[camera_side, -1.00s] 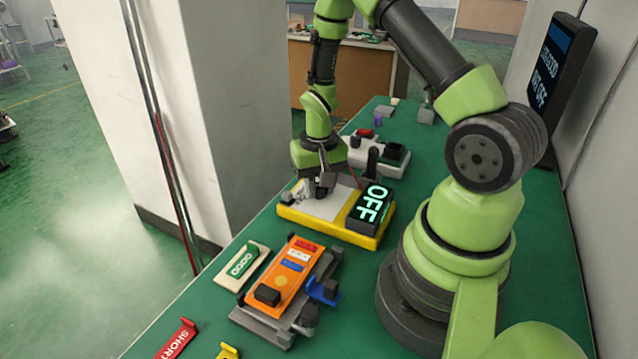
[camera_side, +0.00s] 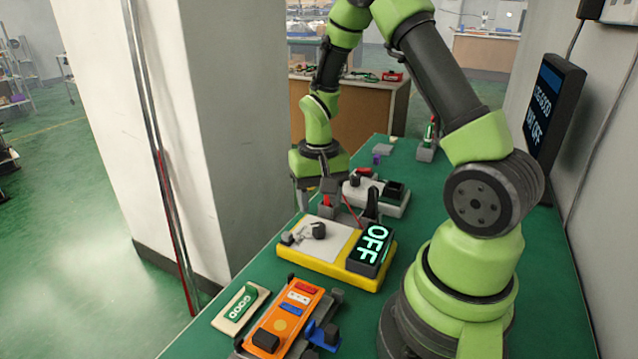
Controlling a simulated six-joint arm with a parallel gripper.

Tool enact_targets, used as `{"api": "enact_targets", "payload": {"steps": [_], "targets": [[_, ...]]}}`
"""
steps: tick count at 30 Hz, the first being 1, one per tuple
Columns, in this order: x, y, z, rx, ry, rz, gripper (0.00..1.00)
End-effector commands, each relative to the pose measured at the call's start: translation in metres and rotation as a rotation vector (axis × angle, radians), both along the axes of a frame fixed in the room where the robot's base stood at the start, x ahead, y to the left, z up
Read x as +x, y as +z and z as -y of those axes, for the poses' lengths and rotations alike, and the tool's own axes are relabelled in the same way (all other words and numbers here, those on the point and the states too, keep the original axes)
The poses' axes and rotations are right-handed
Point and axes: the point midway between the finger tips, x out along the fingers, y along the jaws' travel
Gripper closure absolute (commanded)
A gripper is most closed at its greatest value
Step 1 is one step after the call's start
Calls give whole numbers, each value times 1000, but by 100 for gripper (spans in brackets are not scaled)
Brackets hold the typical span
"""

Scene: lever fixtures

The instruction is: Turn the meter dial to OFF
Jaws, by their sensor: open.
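The yellow meter (camera_side: 340,272) lies on the green table with a pale top plate.
An orange device (camera_side: 291,308) on a grey base and a GOOD tag (camera_side: 241,306) lie in front of the meter. A white-grey box (camera_side: 385,198) with a red part stands behind it. A dark screen (camera_side: 552,105) stands at the right. A pillar rises left of the table.

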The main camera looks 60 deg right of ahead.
Motion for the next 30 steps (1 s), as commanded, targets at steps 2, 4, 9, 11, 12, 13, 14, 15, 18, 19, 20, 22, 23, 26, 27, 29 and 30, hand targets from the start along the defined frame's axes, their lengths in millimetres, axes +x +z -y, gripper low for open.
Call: {"api": "enact_targets", "payload": {"steps": [2, 4, 9, 11, 12, 13, 14, 15, 18, 19, 20, 22, 23, 26, 27, 29, 30], "targets": [[1, 14, 0, -3, 1, 6, 49], [1, 24, 0, -2, 0, 5, 49], [0, 36, 0, -1, 1, 2, 49], [0, 37, 0, 0, 1, 1, 49], [0, 37, 0, -1, 1, 1, 49], [0, 37, 0, -1, 1, 1, 49], [0, 37, 0, 0, 1, 0, 49], [0, 37, 0, 0, 1, 0, 49], [0, 37, 0, -1, 1, 1, 49], [0, 38, 0, -1, 2, 3, 49], [0, 40, -1, -2, 4, 6, 49], [1, 48, -5, -7, 14, 26, 49], [1, 54, -9, -9, 21, 38, 49], [0, 84, -25, -21, 59, 108, 49], [-3, 98, -33, -25, 77, 140, 49], [-8, 118, -47, -28, 109, 196, 49], [-13, 131, -57, -28, 131, 232, 49]]}}
